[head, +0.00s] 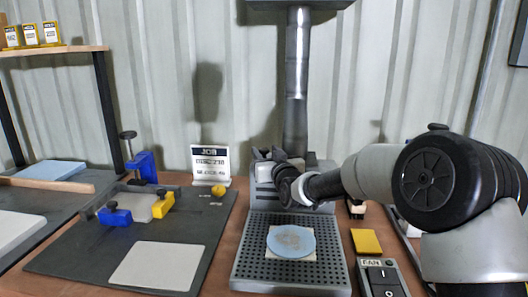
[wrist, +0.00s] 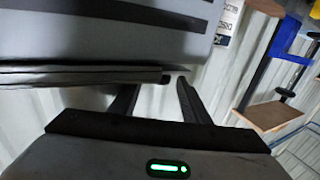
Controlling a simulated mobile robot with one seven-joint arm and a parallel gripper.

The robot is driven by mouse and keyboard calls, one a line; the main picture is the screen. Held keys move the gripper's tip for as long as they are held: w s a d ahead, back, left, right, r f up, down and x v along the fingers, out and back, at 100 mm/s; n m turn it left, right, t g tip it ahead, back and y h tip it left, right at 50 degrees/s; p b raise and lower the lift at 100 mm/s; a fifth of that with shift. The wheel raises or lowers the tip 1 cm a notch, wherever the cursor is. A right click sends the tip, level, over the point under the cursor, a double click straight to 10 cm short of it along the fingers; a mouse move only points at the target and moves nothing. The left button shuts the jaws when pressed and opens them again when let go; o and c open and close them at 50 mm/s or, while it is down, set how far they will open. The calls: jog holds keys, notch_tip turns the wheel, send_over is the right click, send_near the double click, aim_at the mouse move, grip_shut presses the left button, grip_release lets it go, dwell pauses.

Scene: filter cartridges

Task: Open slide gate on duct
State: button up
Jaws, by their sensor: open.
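The grey duct (head: 298,60) rises upright from a grey slotted housing (head: 322,180) at the centre of the bench. My gripper (head: 268,158) is at the upper left of this housing, in front of the duct's foot. In the wrist view, my gripper (wrist: 160,90) is open, with its two dark fingers apart. The housing, with dark slots, fills the upper left of that view (wrist: 100,45). A dark flat edge (wrist: 85,75) ends close to the fingertips; I cannot tell whether it is the slide gate or whether the fingers touch it. No gate handle is clearly seen.
A perforated tray (head: 250,262) holds a round blue-grey disc (head: 291,241). A switch box (head: 384,278) and a yellow block (head: 366,241) are at right. A job sign (head: 212,162) and a blue-and-yellow clamp fixture (head: 140,205) stand left. A shelf (head: 50,50) is at far left.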

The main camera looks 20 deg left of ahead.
jog(key=shift+x, duration=1.2)
grip_shut()
jog(key=s+a, duration=0.1)
jog(key=a, duration=0.7)
jog(key=shift+s+b, duration=0.35)
jog(key=shift+s, duration=0.05)
grip_release()
jog(key=shift+s+d, duration=0.1)
jog(key=shift+d, duration=0.05)
